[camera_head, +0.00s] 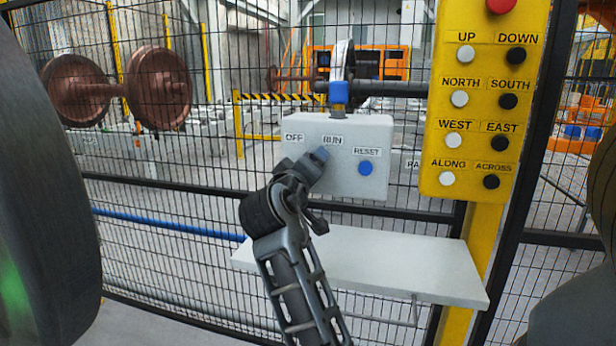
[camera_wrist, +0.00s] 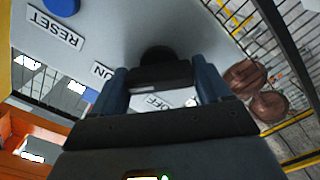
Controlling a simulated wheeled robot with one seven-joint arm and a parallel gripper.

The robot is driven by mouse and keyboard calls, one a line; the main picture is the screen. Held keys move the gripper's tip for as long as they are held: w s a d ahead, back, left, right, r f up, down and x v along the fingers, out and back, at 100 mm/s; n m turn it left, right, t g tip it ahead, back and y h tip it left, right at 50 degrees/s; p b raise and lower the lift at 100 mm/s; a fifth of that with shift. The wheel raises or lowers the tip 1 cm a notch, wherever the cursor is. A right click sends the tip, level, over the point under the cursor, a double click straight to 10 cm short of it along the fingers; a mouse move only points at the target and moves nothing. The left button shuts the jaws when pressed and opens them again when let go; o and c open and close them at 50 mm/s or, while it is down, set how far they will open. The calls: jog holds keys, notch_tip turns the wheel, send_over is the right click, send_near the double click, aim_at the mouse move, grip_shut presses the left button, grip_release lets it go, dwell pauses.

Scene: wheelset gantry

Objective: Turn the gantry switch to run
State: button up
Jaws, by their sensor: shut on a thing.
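A pale grey control box (camera_head: 300,180) hangs on the mesh fence, with OFF, RUN and RESET labels and a blue reset button (camera_head: 367,168). My gripper (camera_head: 316,157) is at the box face, just below the RUN label (camera_head: 332,140). In the wrist view my gripper's two blue fingers are closed on the dark switch knob (camera_wrist: 156,56), with the OFF label (camera_wrist: 160,100) seen between them. In the head view the knob is hidden by the gripper. I cannot tell which label the knob points at.
A white shelf (camera_head: 400,268) sits below the box. A yellow pendant panel (camera_head: 478,120) with several buttons and a red button (camera_head: 501,5) stands to the right. Rusty wheelsets (camera_head: 118,88) are behind the fence mesh.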

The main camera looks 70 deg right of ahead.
jog(key=shift+m, duration=0.5)
jog(key=o, duration=1)
jog(key=shift+c, duration=0.2)
jog(key=shift+a, duration=0.15)
jog(key=a, duration=0.7)
jog(key=shift+s+a+b, duration=0.25)
jog(key=shift+s+b, duration=0.05)
